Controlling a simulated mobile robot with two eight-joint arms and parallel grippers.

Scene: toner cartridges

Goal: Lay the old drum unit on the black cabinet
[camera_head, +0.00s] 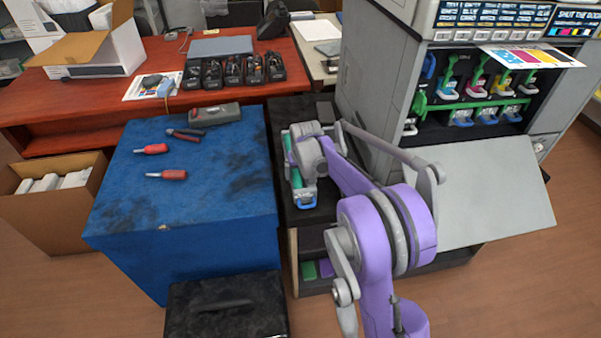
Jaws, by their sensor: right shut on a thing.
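The drum unit (296,177) is a long grey frame with a green drum and a blue handle at its near end. It lies lengthwise over the dark top of the black cabinet (288,108), in the middle of the camera_head view. My right gripper (306,154) is shut on the drum unit from above; my purple arm and wrist hide its fingertips and part of the unit. I cannot tell whether the unit touches the cabinet top or hangs just above it. My left gripper is not in view.
The open printer (390,90) stands right of the cabinet, with coloured cartridges inside and its grey front flap (490,195) folded down. A blue cabinet (225,190) with red screwdrivers and pliers stands close on the left. A red desk (100,110) lies behind.

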